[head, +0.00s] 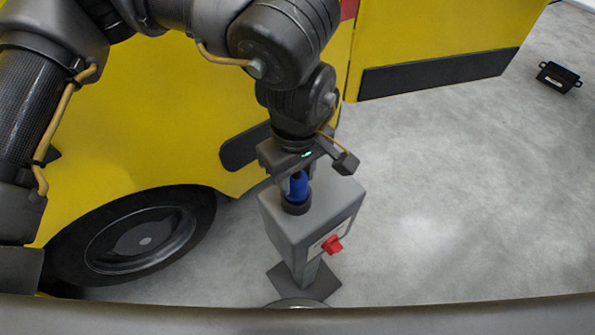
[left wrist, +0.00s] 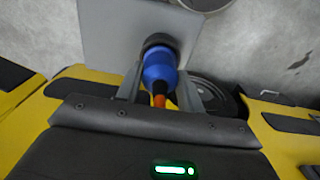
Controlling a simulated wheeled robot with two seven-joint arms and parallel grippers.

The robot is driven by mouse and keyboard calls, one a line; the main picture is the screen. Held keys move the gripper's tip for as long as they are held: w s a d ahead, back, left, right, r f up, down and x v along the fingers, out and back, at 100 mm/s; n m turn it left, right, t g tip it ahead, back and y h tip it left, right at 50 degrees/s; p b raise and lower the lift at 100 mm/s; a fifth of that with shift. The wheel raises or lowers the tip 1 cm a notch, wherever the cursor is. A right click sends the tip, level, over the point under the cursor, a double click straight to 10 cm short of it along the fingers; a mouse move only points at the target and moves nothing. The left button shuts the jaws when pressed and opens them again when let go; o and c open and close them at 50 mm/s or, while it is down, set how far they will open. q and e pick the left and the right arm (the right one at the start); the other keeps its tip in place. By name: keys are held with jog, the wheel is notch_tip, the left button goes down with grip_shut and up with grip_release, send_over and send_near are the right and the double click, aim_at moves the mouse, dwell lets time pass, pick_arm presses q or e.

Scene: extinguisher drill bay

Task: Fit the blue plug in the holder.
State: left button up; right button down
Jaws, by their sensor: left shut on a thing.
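The blue plug (head: 298,187) stands roughly upright over the top of a grey box, and my left gripper (head: 296,178) is shut on it from above. In the left wrist view the plug (left wrist: 158,66) sits between my two fingers, with an orange part (left wrist: 159,97) on the side toward my palm. A dark round collar (head: 295,208), which looks like the holder, is at the plug's lower end on the box top. The collar also shows in the left wrist view (left wrist: 158,41). How deep the plug sits in it is hidden. My right gripper is not in view.
The grey box (head: 285,233) stands on a post with a dark base plate and has a red knob (head: 332,245) on its front. A yellow vehicle with a black wheel (head: 145,240) is close on the left. A small black case (head: 558,77) lies far right; floor between is clear.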

pick_arm(q)
jog(key=o, duration=1.2)
jog(key=shift+c, duration=0.2)
jog(key=shift+r, duration=0.1)
notch_tip(320, 180, up, 11)
jog(key=b, duration=0.1)
jog(key=shift+d+f, duration=0.1)
jog(key=shift+f, duration=0.1)
